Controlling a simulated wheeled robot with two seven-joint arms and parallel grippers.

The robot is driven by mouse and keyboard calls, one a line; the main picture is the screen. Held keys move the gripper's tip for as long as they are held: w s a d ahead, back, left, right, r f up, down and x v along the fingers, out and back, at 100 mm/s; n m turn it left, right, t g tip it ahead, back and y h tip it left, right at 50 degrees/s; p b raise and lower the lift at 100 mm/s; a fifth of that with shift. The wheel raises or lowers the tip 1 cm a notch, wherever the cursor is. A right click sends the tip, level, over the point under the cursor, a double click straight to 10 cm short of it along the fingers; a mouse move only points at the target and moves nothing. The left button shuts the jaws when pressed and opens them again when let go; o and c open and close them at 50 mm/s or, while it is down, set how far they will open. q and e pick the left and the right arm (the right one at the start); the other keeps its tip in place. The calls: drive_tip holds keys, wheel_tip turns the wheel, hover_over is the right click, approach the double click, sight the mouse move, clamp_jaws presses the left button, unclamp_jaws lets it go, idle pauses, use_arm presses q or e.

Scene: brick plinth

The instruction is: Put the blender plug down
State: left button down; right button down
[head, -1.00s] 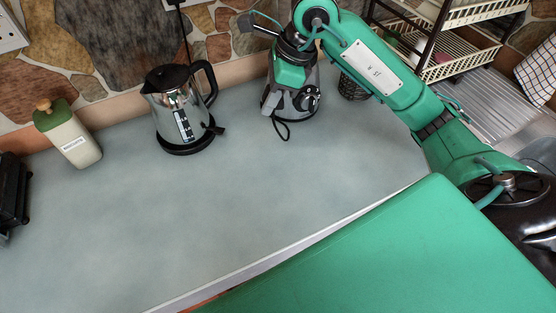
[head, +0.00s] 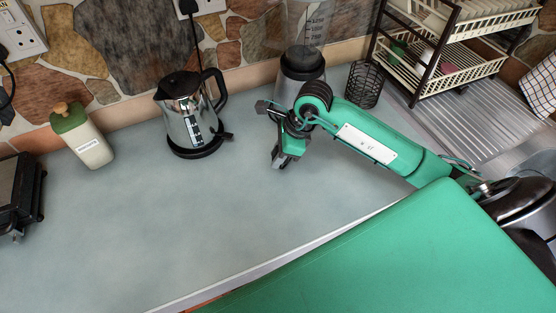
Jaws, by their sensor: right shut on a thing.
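My right gripper (head: 279,160) reaches in from the right and points down over the grey worktop (head: 215,220), in front of the blender. It is shut on the blender plug, which is too small and too covered by the dark fingers to make out clearly. I cannot tell whether the plug touches the worktop. The blender (head: 302,66) stands upright near the wall, with a dark base and a clear marked jug; my arm hides its lower front. My left gripper is not in view.
A steel kettle (head: 190,112) stands left of my right gripper. A green-topped bottle (head: 84,140) is farther left. A black wire holder (head: 366,84) and a dish rack (head: 440,65) are at the right. The middle and front of the worktop are clear.

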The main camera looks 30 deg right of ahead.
sight(278, 174)
wheel_tip(278, 174, down, 4)
drive_tip(key=shift+r+p, duration=0.2)
drive_tip(key=shift+p, duration=0.25)
drive_tip(key=shift+f, duration=0.1)
drive_tip(key=shift+f+b, duration=0.6)
drive_tip(key=shift+b, duration=0.25)
drive_tip(key=c, duration=1.2)
unclamp_jaws()
drive_tip(key=shift+r, duration=0.1)
